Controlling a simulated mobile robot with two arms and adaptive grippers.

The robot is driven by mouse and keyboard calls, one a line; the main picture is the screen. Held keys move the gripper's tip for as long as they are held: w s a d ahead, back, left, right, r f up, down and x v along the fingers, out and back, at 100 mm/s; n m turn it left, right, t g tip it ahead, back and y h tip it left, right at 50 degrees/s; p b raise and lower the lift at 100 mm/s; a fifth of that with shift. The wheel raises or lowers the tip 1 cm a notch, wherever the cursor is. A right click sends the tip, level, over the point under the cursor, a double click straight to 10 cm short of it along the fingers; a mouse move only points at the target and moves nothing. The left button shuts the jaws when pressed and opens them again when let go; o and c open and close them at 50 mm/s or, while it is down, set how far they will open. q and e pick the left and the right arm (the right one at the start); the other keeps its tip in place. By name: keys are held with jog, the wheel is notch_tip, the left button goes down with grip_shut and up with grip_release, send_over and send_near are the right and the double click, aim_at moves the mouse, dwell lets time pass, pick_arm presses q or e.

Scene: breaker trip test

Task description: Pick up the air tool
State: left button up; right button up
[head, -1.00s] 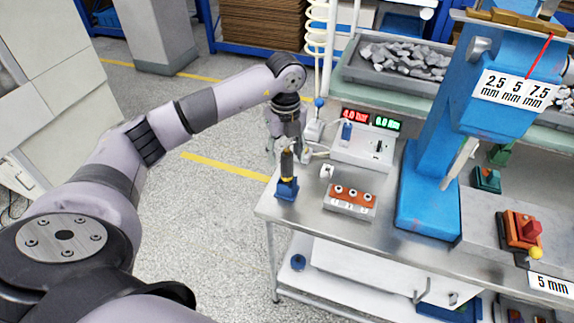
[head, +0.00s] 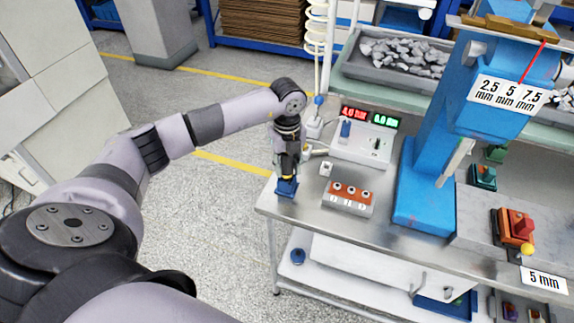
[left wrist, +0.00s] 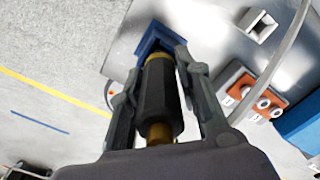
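The air tool (left wrist: 159,100) is a dark cylinder with brass-coloured ends, standing upright in a blue holder (head: 286,187) at the table's near left corner. My left gripper (head: 288,165) is above the holder with the tool between its fingers. In the left wrist view, my left gripper (left wrist: 155,95) has a finger on each side of the tool. A narrow gap shows on the left side, and the fingers look spread, not closed on it. The blue holder (left wrist: 152,42) is just past the fingertips. My right gripper is not in view.
An orange-topped block with several sockets (head: 348,194) and a small white block (head: 326,169) stand right of the holder. A console with red and green displays (head: 364,140) is behind. The blue press (head: 424,190) stands further right. A coiled hose (head: 316,40) hangs behind the gripper.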

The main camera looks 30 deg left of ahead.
pick_arm(q)
grip_shut()
jog(key=shift+w+r, duration=0.1)
jog(key=shift+r, duration=0.05)
